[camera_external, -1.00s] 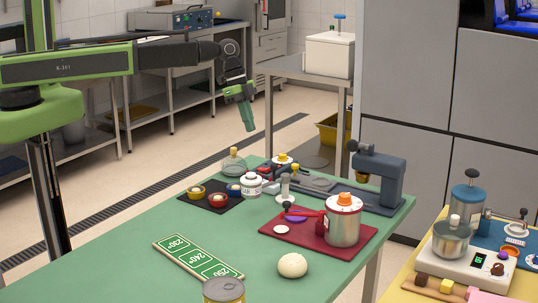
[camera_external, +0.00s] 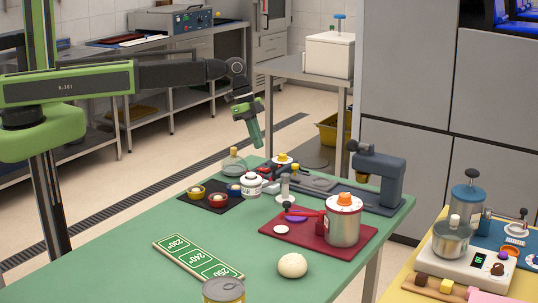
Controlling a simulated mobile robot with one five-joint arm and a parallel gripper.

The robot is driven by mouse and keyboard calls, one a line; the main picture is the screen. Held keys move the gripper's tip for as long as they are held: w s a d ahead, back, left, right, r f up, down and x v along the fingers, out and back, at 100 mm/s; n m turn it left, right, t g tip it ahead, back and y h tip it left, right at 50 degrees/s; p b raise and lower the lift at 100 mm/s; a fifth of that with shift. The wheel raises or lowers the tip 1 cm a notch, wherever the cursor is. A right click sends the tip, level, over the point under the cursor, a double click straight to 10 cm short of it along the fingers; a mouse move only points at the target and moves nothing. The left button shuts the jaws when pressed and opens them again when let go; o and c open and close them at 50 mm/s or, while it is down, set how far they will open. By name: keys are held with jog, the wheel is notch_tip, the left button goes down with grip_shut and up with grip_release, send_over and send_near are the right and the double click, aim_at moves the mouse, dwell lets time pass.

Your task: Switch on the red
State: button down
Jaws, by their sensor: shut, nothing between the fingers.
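A black mat (camera_external: 212,208) on the green table holds three small round pieces with pale tops: yellow, red and blue. The red piece (camera_external: 217,200) is in the middle, nearest the front. Whether any of these is on cannot be told. My gripper (camera_external: 257,143) is green, points downward and is shut and empty. It is in the air near the table's back edge, apart from the red things in the picture.
A glass flask (camera_external: 233,163) and a white labelled jar (camera_external: 251,185) stand near the black mat. A grey clamp-like machine (camera_external: 381,180) is at the back right. A green number strip (camera_external: 198,258), a dough ball (camera_external: 292,265) and a can (camera_external: 223,291) lie in front.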

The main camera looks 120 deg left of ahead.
aim_at(266, 169)
jog(key=b+x, duration=0.5)
jog(key=x, duration=0.2)
jog(key=shift+f, duration=0.15)
